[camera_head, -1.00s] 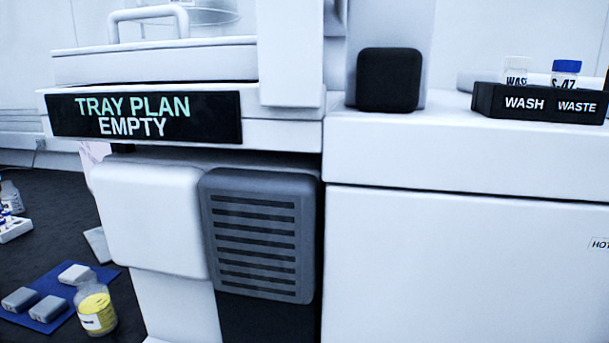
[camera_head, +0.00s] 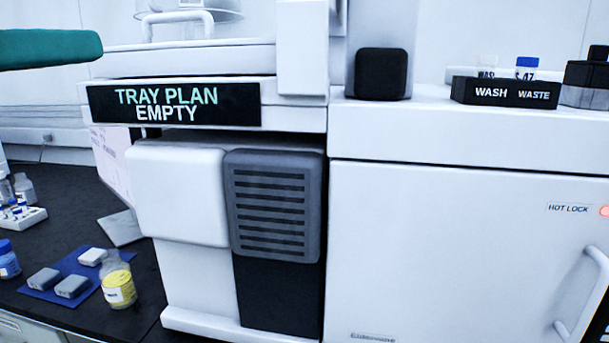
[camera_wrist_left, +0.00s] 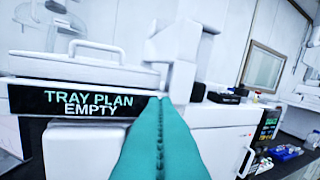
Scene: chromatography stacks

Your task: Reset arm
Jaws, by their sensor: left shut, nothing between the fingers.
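My left gripper (camera_head: 88,47) comes in at the upper left edge of the head view as a teal shape, in front of the pale wall. In the left wrist view its two teal fingers (camera_wrist_left: 160,102) lie pressed together along a ridged seam, with nothing between them. They point toward the white instrument with the "TRAY PLAN EMPTY" display (camera_head: 172,104). In that view the fingertips overlap the right end of the display; I cannot tell the distance. My right gripper is in neither view.
A black "WASH WASTE" rack (camera_head: 505,92) with vials stands on the white cabinet (camera_head: 430,230) at right. On the dark bench at lower left are a yellow-filled bottle (camera_head: 118,285), a blue mat (camera_head: 45,294) with small blocks, and a white vial rack (camera_head: 25,220).

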